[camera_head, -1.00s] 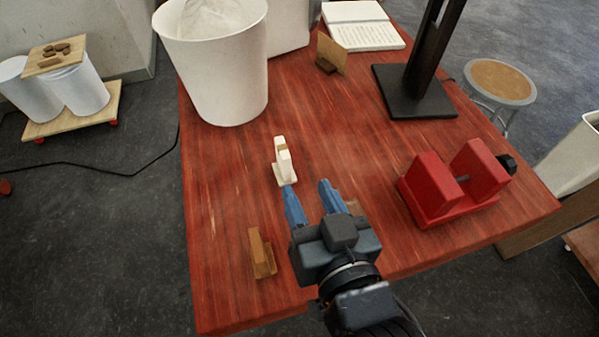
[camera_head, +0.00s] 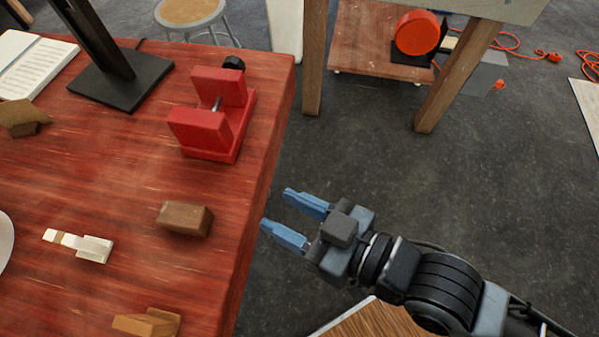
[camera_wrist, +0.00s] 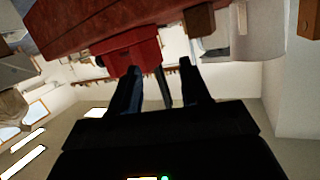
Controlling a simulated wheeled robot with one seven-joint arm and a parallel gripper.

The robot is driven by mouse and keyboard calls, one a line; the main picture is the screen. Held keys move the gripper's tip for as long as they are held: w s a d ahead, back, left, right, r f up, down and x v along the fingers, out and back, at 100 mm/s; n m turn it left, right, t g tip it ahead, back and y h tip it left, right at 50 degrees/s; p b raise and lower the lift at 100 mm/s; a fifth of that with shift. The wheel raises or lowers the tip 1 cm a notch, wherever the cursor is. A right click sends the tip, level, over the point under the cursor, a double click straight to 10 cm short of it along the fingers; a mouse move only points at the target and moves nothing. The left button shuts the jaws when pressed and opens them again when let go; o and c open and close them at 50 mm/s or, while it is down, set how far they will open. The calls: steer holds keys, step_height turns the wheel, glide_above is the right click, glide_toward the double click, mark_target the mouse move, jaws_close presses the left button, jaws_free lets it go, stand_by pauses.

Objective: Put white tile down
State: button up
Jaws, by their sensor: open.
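The white piece (camera_head: 88,246), likely the white tile, rests on the red table (camera_head: 110,200) near the left of the head view, with a small tan part at its left end. My gripper (camera_head: 277,208) is open and empty, just off the table's right edge. It is well to the right of the white piece and apart from it. In the wrist view my two fingers (camera_wrist: 158,72) are spread with nothing held between them. I cannot make out the white piece in the wrist view.
A brown block (camera_head: 185,219) lies between the white piece and the table edge. A red vise (camera_head: 212,120), a black stand base (camera_head: 120,82) and a tan wooden piece (camera_head: 148,322) are on the table. A stool (camera_head: 190,14) stands behind. Open floor lies right of the table.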

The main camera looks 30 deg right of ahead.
steer(key=s+d+r+m+h, duration=0.2)
steer(key=s+d+h, duration=0.1)
steer(key=s+d, duration=0.4)
steer(key=s+d+r+m+t+h, duration=0.1)
steer(key=s+d+h, duration=0.3)
steer(key=s, duration=0.5)
steer(key=d+r+m, duration=0.1)
steer(key=d, duration=0.1)
steer(key=shift+s+d, duration=0.15)
steer(key=shift+d, duration=0.2)
